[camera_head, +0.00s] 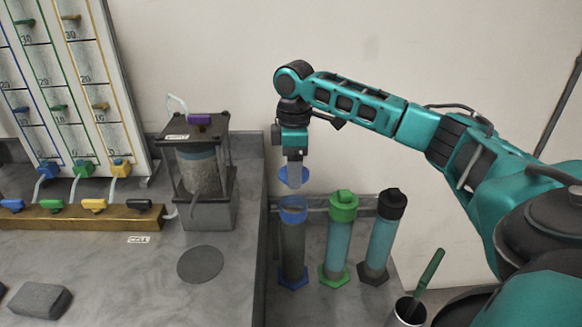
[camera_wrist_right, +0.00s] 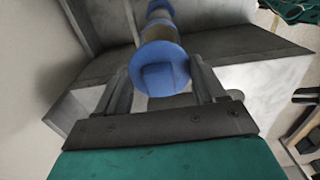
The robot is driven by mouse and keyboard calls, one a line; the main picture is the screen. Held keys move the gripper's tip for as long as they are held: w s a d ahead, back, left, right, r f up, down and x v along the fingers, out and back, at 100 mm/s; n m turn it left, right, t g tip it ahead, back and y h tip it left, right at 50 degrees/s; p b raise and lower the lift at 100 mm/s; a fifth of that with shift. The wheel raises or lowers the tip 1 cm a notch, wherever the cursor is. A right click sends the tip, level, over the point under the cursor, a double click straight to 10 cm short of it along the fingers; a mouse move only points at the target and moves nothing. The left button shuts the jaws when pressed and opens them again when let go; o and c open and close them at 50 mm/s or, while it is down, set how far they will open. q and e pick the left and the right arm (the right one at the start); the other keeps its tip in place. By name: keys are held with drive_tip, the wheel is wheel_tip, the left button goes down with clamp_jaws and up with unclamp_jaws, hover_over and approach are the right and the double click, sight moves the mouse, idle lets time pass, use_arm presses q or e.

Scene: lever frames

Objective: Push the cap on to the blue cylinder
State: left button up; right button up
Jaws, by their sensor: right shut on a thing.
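The blue cylinder (camera_head: 292,245) stands upright in the rack at the right side of the bench, with a blue rim, a blue foot and a grey body. My right gripper (camera_head: 295,172) points down above it and is shut on the blue cap (camera_head: 285,177). The cap is held a little above the cylinder's open top, with a gap between them. In the right wrist view the cap (camera_wrist_right: 160,68) sits between the two fingers, and the blue cylinder (camera_wrist_right: 160,8) shows partly behind it. My left gripper is not in view.
A green-capped cylinder (camera_head: 338,240) and a black-capped cylinder (camera_head: 382,238) stand close on the right. A cup (camera_head: 408,312) with a green-handled tool is in front. A framed apparatus (camera_head: 205,205) with a purple knob stands on the left. A grey block (camera_head: 40,300) lies front left.

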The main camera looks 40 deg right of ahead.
wheel_tip(320, 180, down, 6)
drive_tip(key=shift+f, duration=0.15)
idle(0.5)
drive_tip(key=shift+f, duration=0.2)
idle(1.9)
drive_tip(key=o, duration=1.1)
drive_tip(key=shift+r, duration=0.1)
drive_tip(key=shift+r, duration=3.45)
drive_tip(key=shift+c, duration=0.2)
clamp_jaws()
